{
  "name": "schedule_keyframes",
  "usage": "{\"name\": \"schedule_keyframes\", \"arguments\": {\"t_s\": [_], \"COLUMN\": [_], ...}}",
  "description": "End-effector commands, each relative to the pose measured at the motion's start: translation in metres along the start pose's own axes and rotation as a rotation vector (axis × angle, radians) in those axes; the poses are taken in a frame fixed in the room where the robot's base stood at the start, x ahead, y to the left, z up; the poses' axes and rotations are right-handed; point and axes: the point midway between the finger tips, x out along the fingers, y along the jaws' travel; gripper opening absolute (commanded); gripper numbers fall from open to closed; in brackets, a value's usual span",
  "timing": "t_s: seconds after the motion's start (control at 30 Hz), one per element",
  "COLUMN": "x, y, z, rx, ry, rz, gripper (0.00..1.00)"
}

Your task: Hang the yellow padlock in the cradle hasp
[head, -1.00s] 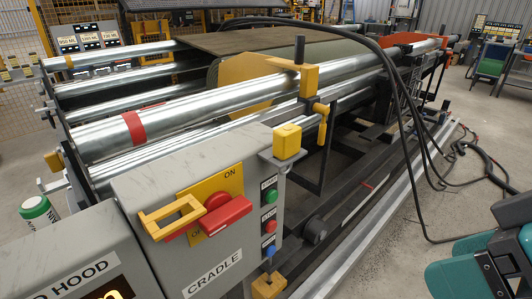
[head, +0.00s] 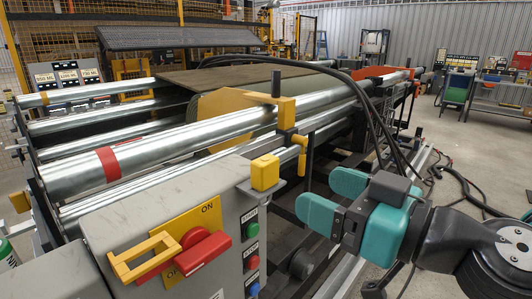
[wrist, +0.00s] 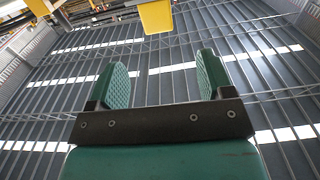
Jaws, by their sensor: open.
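The yellow padlock (head: 265,172) appears as a yellow block on a small grey ledge at the corner of the grey cradle box; I cannot make out its shackle. It also seems to show at the top of the wrist view (wrist: 156,16), beyond the fingertips. The cradle hasp (head: 130,270) is a yellow open frame on the box's front, beside a red rotary handle (head: 203,252) on a yellow ON plate. My gripper (head: 331,197) is open and empty, with teal fingers pointing left towards the padlock, apart from it. Both fingers show in the wrist view (wrist: 162,78).
Green, red and blue buttons (head: 252,248) line the box's right side. A yellow clamp (head: 287,125) with a handle stands on the rail just behind the padlock. Shiny rollers (head: 150,155) stretch behind the box. Black hoses (head: 385,125) hang behind my gripper.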

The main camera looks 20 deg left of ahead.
Motion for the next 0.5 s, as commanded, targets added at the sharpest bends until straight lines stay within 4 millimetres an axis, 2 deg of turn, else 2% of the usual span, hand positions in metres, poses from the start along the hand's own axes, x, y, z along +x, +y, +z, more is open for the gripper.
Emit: {"name": "schedule_keyframes", "arguments": {"t_s": [0.07, 0.3, 0.5], "x": [0.007, 0.06, 0.078], "y": [-0.001, -0.001, -0.001], "z": [-0.005, -0.005, -0.001], "rx": [0.007, 0.0, 0.0], "ry": [-0.008, -0.004, -0.003], "rz": [0.0, -0.002, 0.0], "gripper": [0.74, 0.74, 0.74]}}
